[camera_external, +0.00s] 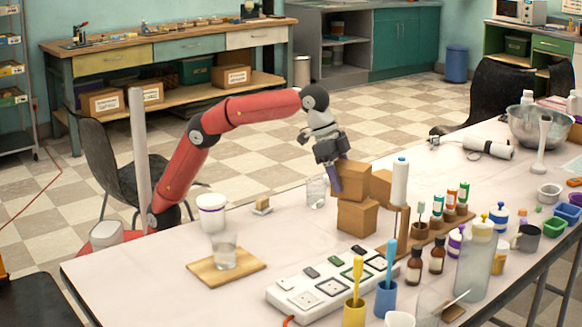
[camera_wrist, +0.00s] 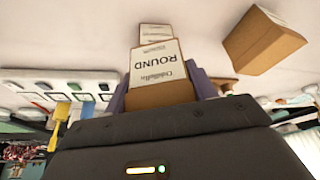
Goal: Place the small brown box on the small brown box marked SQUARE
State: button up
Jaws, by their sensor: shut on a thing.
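My gripper (camera_external: 336,176) is shut on a small brown box (camera_external: 352,178). In the wrist view this box has a white label reading ROUND (camera_wrist: 158,72) and sits between the purple fingers (camera_wrist: 160,92). Another small brown box (camera_external: 356,217) stands on the table directly below the held box. The two look touching or nearly so; I cannot tell which. In the wrist view a labelled box (camera_wrist: 157,36) shows beyond the held one, its print too small to read. A third brown box (camera_external: 381,186) stands just behind to the right, also in the wrist view (camera_wrist: 262,42).
A wooden rack with a white bottle (camera_external: 400,182) stands close on the right. A white power strip (camera_external: 325,285) lies in front of the boxes. A clear glass (camera_external: 317,191) stands left of them. The table's left back part is mostly clear.

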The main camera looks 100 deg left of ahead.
jog(key=o, duration=0.6)
jog(key=shift+f, duration=0.2)
jog(key=o, duration=0.5)
jog(key=shift+c, duration=0.2)
jog(key=shift+r, duration=0.1)
jog(key=p+v, duration=0.1)
jog(key=v, duration=1.1)
jog(key=shift+r, duration=0.1)
